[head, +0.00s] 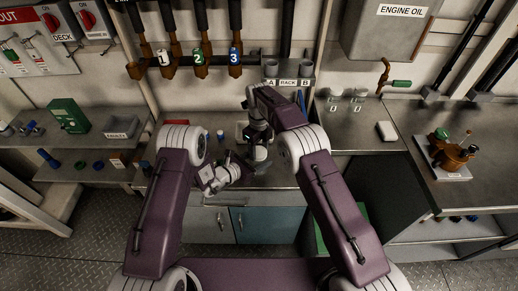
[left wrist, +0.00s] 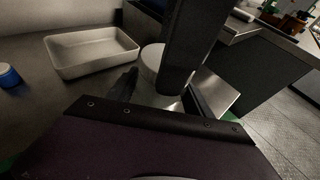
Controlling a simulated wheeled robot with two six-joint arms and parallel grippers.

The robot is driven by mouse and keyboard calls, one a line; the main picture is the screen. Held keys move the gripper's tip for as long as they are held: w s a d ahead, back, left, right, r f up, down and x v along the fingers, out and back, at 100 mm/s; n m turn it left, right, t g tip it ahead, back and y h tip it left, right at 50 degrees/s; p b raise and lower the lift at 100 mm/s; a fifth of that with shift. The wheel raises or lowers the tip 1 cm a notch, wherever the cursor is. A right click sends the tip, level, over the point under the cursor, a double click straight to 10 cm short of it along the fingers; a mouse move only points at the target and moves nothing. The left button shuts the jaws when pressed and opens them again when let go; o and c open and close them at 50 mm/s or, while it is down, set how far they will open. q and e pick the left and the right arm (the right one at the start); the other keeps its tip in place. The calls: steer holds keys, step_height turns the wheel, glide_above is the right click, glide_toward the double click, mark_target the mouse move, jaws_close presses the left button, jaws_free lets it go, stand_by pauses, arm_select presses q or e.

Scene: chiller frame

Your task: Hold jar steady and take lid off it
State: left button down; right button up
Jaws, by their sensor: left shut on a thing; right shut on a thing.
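The jar (left wrist: 158,94) stands on the steel counter, mostly hidden by my grippers. In the head view the jar (head: 260,154) is a small pale shape at the middle. Its pale round lid (left wrist: 151,58) is partly behind my right gripper (left wrist: 180,75). My left gripper (left wrist: 158,100) is shut around the jar's body from the side, with dark fingers either side of it. In the head view my left gripper (head: 246,164) reaches in from the left. My right gripper (head: 259,141) comes down from above and is shut on the lid. Whether the lid sits apart from the jar is hidden.
A white rectangular tray (left wrist: 66,63) lies behind the jar. A blue-capped item (left wrist: 9,76) stands to its left. The counter (head: 185,180) left of the jar has free room.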

steer(key=n, duration=0.8)
steer(key=shift+n, duration=0.4)
steer(key=n, duration=1.3)
steer(key=shift+r, duration=0.1)
steer(key=n, duration=0.6)
steer(key=shift+n, duration=0.3)
steer(key=n, duration=2.5)
steer(key=shift+r, duration=0.1)
steer(key=shift+r, duration=0.1)
steer(key=shift+r, duration=1)
